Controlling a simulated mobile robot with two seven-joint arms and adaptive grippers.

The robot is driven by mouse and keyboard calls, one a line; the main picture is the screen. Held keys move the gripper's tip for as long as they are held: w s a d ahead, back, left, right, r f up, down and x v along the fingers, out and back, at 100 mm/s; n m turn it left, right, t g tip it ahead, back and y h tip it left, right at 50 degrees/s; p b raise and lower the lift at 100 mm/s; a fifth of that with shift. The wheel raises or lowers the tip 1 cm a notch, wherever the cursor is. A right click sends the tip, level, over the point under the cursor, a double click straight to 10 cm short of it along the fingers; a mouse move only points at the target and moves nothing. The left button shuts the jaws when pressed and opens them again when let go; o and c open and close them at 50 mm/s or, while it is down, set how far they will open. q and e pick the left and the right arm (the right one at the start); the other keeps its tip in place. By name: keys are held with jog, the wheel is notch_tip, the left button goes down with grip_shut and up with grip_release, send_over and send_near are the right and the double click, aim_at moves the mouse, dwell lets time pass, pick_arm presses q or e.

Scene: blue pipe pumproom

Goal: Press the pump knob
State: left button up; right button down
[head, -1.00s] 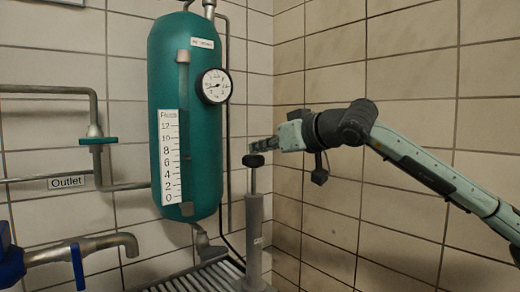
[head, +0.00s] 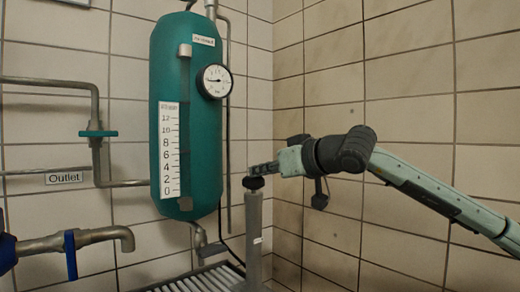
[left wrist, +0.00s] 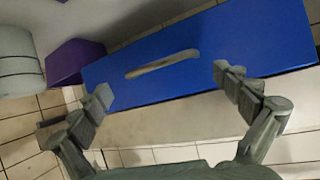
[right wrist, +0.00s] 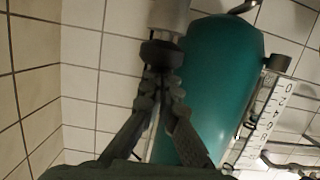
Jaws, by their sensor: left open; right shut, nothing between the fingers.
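The black pump knob (head: 253,183) sits right at the top of the upright grey pump cylinder (head: 253,225), with almost no rod showing between them. My right gripper (head: 262,169) is shut and empty, its fingertips at the knob's top. In the right wrist view the knob (right wrist: 160,54) is just beyond the closed fingertips (right wrist: 160,76), which appear to touch it. My left gripper (left wrist: 163,83) is open and empty in the left wrist view. It is not seen in the head view.
A green tank (head: 207,130) with a round gauge (head: 214,81) and a number scale stands left of the pump. Pipes with valves (head: 98,133) run along the left wall. A blue box (left wrist: 240,40) lies before my left gripper. The tiled wall at right is clear.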

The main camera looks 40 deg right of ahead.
jog(key=shift+f, duration=0.25)
pick_arm(q)
jog(key=shift+d+r, duration=0.1)
